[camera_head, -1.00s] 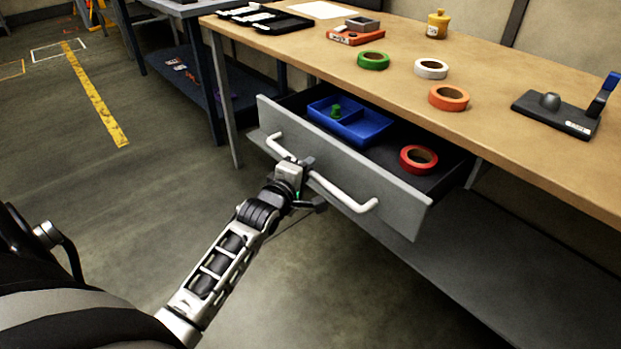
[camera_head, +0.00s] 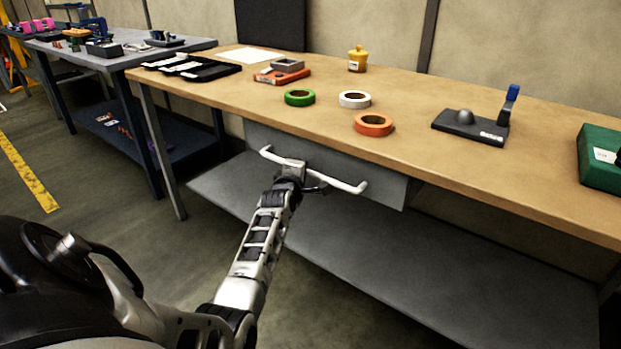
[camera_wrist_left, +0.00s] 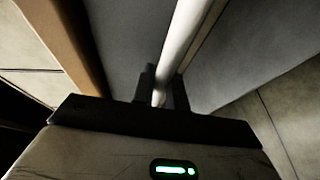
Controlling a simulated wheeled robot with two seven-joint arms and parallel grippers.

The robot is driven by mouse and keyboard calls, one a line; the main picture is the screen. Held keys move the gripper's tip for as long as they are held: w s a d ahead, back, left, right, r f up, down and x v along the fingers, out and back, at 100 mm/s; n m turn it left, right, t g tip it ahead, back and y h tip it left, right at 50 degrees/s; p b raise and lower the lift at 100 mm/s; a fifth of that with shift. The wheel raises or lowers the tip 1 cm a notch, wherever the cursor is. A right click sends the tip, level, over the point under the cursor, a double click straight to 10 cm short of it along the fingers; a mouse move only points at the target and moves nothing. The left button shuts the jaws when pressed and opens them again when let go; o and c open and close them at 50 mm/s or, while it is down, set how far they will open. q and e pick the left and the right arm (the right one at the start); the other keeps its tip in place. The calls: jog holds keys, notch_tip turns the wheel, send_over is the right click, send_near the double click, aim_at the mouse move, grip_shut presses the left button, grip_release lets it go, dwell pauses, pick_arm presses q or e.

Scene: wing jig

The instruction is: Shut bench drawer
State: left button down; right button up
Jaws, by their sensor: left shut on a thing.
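The bench drawer (camera_head: 385,187) has a grey front that sits under the bench top, and its inside does not show. Its long white handle (camera_head: 345,186) runs across the front. My left gripper (camera_head: 291,166) is shut on the handle near its middle. In the left wrist view the handle (camera_wrist_left: 182,45) passes between the two fingers of my left gripper (camera_wrist_left: 161,92). My right gripper is in neither view.
On the wooden bench (camera_head: 440,160) are green (camera_head: 299,98), white (camera_head: 354,99) and orange (camera_head: 373,124) tape rolls, a yellow pot (camera_head: 357,60), a black fixture (camera_head: 468,126) and a green case (camera_head: 600,158). A grey lower shelf (camera_head: 430,270) lies beneath.

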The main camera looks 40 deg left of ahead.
pick_arm(q)
jog(key=shift+w+r, duration=0.1)
jog(key=shift+r, duration=0.1)
jog(key=c, duration=1.6)
grip_release()
jog(key=shift+w, duration=0.1)
jog(key=shift+o, duration=1)
jog(key=shift+f, duration=0.15)
